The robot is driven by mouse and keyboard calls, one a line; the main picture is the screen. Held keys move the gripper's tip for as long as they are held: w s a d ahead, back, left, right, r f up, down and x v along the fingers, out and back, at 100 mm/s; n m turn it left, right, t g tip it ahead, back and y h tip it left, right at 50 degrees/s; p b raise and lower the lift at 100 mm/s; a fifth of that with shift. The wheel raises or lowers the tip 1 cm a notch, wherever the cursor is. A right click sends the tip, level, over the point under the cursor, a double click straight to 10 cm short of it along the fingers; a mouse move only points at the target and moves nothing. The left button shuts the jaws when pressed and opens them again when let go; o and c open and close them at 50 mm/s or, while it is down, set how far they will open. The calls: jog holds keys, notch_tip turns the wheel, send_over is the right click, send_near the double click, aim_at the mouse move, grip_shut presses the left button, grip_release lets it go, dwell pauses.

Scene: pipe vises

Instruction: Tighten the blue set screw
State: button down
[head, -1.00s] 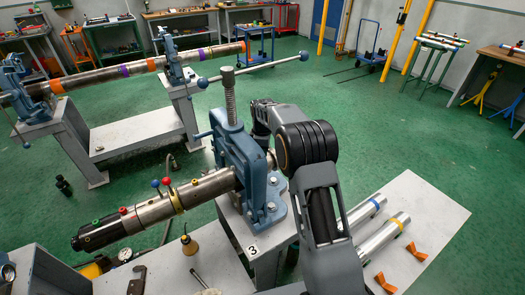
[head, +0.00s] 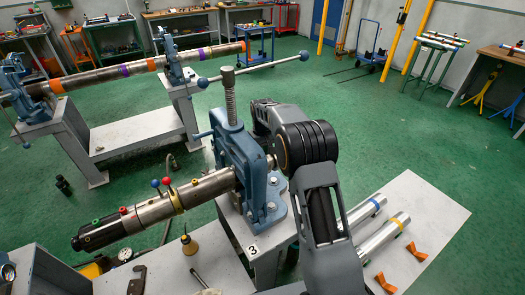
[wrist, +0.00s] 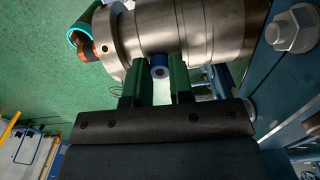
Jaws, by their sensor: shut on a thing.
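The blue set screw (wrist: 159,72) is a short blue cylinder with a dark hollow end. It sits on the underside of the grey metal pipe (wrist: 185,30) in the wrist view. My gripper (wrist: 159,78) has its two green fingers on either side of the screw and is shut on it, with the fingertips close under the pipe. In the head view, the pipe (head: 208,187) runs through the blue pipe vise (head: 243,165). My gripper and the set screw are hidden there behind my arm and the vise.
The vise's bolted frame (wrist: 295,30) is close on the right in the wrist view. A teal-rimmed pipe end (wrist: 82,38) is at upper left. A white table (head: 430,205) with two silver tubes stands right of my arm. Open green floor lies beyond.

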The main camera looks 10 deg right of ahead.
jog(key=shift+w+r+m, duration=0.1)
jog(key=shift+r+m, duration=0.05)
jog(key=shift+m, duration=0.8)
jog(key=shift+w+r+m, duration=0.1)
jog(key=shift+r+m, duration=0.05)
jog(key=shift+m, duration=0.8)
jog(key=c, duration=1.4)
grip_release()
jog(key=o, duration=0.4)
jog(key=shift+s+f, duration=0.15)
jog(key=shift+d+r+b, duration=0.1)
jog(key=shift+r+b, duration=0.35)
jog(key=shift+r, duration=3.35)
